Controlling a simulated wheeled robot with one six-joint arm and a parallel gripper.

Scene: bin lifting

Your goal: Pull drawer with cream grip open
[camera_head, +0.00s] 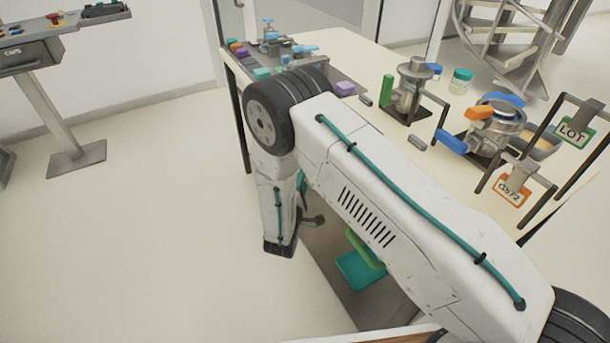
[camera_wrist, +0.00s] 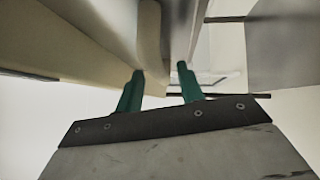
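In the wrist view, my gripper (camera_wrist: 160,82) has two green fingers standing apart. A cream bar (camera_wrist: 150,38), which looks like the grip, comes down from the top between the fingers. It lies nearer the left finger, with a gap to the right finger. Whether it touches the left finger, I cannot tell. Pale panels (camera_wrist: 70,42) beside the bar look like the furniture front, but the drawer's outline is not clear. In the head view, my arm hides the cream grip and most of the gripper, below the table's near edge.
A cream-topped table (camera_head: 360,55) carries a valve assembly (camera_head: 490,125), a small metal pot (camera_head: 412,85) and wire frames with tags. A separate stand at left has a drawer marked CAPS (camera_head: 28,60). The floor at left is clear.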

